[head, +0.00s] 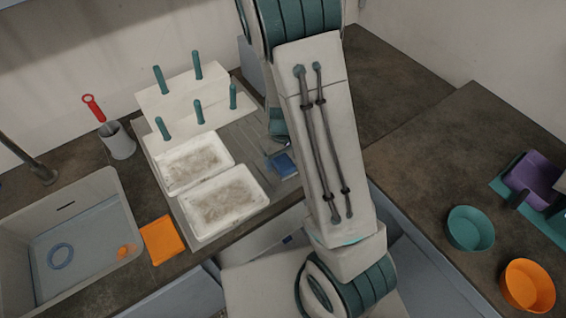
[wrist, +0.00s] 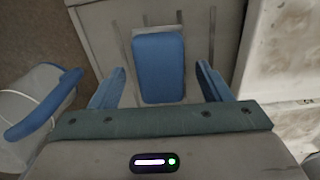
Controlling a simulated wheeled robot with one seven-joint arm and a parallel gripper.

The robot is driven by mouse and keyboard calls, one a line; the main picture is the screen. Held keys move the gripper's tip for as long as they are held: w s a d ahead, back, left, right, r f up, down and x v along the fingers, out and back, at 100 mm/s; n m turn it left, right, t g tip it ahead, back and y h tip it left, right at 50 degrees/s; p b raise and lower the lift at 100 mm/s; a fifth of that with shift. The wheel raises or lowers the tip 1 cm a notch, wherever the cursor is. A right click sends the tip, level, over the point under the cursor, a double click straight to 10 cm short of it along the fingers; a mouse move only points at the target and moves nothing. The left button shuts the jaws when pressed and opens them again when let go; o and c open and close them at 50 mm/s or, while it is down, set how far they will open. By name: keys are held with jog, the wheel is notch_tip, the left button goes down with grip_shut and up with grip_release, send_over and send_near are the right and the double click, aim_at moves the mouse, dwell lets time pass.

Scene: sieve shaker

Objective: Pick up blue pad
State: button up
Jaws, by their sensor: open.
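The blue pad (wrist: 159,66) lies flat on a grey grooved surface in the wrist view. In the head view the blue pad (head: 284,165) shows at the right end of the grey tray, partly behind my arm. My gripper (wrist: 158,85) is open in the wrist view, with one blue finger on each side of the pad's near end. In the head view my gripper is mostly hidden behind my arm.
Two white trays with speckled contents (head: 222,204) stand left of the pad. Behind them is a white stepped rack (head: 185,93) with teal pegs. An orange pad (head: 162,240) lies beside the sink (head: 85,262). Teal (head: 470,229) and orange bowls (head: 527,286) stand on the right counter.

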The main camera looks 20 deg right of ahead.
aim_at(282, 160)
jog(key=c, duration=1.1)
jog(key=shift+r, duration=0.15)
jog(key=shift+r, duration=0.55)
notch_tip(282, 160, up, 3)
jog(key=shift+w+f, duration=0.1)
jog(key=shift+f, duration=0.05)
jog(key=s+d+r, duration=0.1)
jog(key=s+r, duration=0.1)
jog(key=s, duration=0.1)
jog(key=s+d+r, duration=0.1)
jog(key=s+r, duration=0.1)
jog(key=s, duration=0.2)
jog(key=s+d+r, duration=0.1)
jog(key=s+r, duration=0.2)
jog(key=s, duration=0.1)
jog(key=shift+s+d, duration=0.2)
jog(key=shift+d, duration=0.05)
jog(key=shift+o, duration=0.6)
